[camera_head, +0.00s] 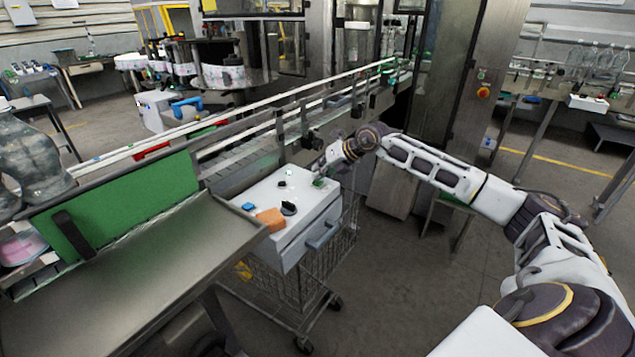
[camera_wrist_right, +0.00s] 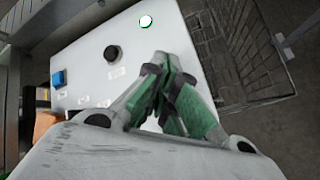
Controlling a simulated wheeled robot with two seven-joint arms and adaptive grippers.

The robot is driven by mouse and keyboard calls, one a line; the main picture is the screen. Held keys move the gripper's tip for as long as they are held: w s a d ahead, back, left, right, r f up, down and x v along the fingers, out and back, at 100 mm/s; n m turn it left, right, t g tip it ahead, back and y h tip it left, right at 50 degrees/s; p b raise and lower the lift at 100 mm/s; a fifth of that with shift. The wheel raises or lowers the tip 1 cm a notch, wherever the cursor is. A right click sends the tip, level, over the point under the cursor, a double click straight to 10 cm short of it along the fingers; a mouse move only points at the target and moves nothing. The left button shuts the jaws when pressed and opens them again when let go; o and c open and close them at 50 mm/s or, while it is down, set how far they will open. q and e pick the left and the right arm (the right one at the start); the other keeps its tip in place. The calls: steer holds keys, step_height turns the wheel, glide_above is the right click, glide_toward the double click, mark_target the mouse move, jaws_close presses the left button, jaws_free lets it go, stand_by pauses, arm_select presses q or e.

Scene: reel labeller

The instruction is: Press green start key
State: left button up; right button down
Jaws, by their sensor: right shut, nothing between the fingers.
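The green start key (camera_wrist_right: 145,21) is a small round button with a bright white centre and a green rim, near the far edge of a white control box in the right wrist view. It shows as a tiny green-and-white spot in the head view (camera_head: 289,172). The white box (camera_head: 318,222) stands on a wire cart. My right gripper (camera_wrist_right: 160,72) is shut and empty, its green-padded fingertips over the panel, apart in the picture from the key. In the head view my right gripper (camera_head: 320,174) is small, at the box's far right corner. My left gripper is out of view.
The panel also has a black knob (camera_wrist_right: 111,53) and a blue button (camera_wrist_right: 59,79). A conveyor (camera_head: 240,155) runs behind the box. A metal table (camera_head: 120,285) stands at left. Floor at right is open.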

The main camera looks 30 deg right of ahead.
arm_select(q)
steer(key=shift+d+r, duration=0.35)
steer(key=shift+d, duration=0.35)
arm_select(e)
steer(key=shift+r, duration=0.65)
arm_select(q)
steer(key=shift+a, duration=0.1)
arm_select(e)
steer(key=shift+r+p, duration=0.45)
steer(key=shift+p, duration=0.05)
steer(key=shift+r, duration=0.3)
steer(key=shift+r+p, duration=0.45)
steer(key=shift+r, duration=0.05)
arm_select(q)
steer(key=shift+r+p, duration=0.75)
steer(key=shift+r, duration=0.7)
arm_select(e)
steer(key=shift+r, duration=1.3)
